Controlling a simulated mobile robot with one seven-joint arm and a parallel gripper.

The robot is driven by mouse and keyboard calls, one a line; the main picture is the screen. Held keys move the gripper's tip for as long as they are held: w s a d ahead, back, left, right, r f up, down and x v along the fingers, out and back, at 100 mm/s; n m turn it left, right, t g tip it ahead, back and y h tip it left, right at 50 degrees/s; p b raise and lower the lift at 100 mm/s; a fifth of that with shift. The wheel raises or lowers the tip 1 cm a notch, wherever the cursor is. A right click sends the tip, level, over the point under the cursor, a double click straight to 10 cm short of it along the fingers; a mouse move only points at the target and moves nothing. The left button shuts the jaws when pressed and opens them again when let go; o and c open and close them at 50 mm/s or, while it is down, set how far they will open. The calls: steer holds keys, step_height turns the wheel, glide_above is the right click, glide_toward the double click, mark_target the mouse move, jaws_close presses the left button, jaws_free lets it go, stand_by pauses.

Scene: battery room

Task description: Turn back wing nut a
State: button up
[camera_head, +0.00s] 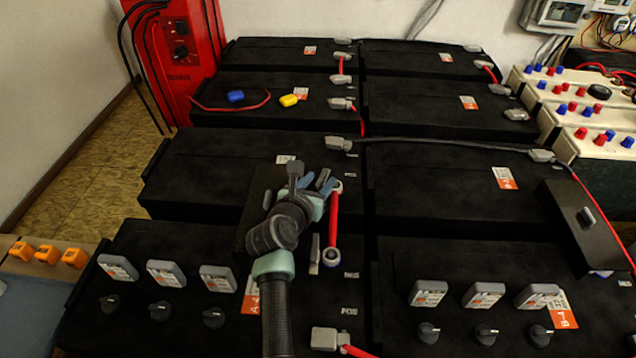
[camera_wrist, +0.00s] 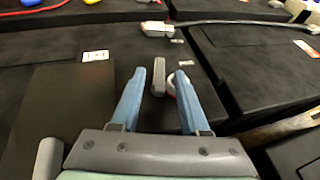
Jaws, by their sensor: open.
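My gripper (camera_head: 322,184) is open above the middle battery on the left. Its two blue fingers (camera_wrist: 158,95) show in the wrist view. A grey upright bar, seemingly a wing nut (camera_wrist: 158,77), stands between the fingertips with gaps on both sides. A ring end with red on it (camera_wrist: 171,84) shows just behind it, partly hidden by the right finger. In the head view, a red cable link (camera_head: 333,216) runs from beside my fingers to the front battery. A second grey upright nut (camera_head: 315,252) stands by its lower end. No letter marks either nut.
Black batteries (camera_head: 440,205) stand in rows. Grey switch covers and black knobs (camera_head: 213,318) sit on the front ones. A black box (camera_head: 590,225) lies at right. Blue and yellow pieces (camera_head: 288,100) lie behind. A red cabinet (camera_head: 180,60) stands at back left.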

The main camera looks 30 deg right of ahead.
jaws_close()
stand_by(0.3)
steer(key=r+n+t+p, duration=0.1)
steer(key=p, duration=0.3)
steer(key=shift+y, duration=0.4)
steer(key=shift+s+d+n+p, duration=0.15)
steer(key=shift+n+p, duration=0.15)
steer(key=shift+p, duration=0.9)
steer(key=n+t+y+p, duration=0.1)
steer(key=p, duration=0.2)
steer(key=shift+p, duration=0.35)
steer(key=shift+f+n+t+y+p, duration=0.3)
steer(key=shift+f+t+y+p, duration=0.1)
steer(key=shift+p, duration=0.5)
jaws_free()
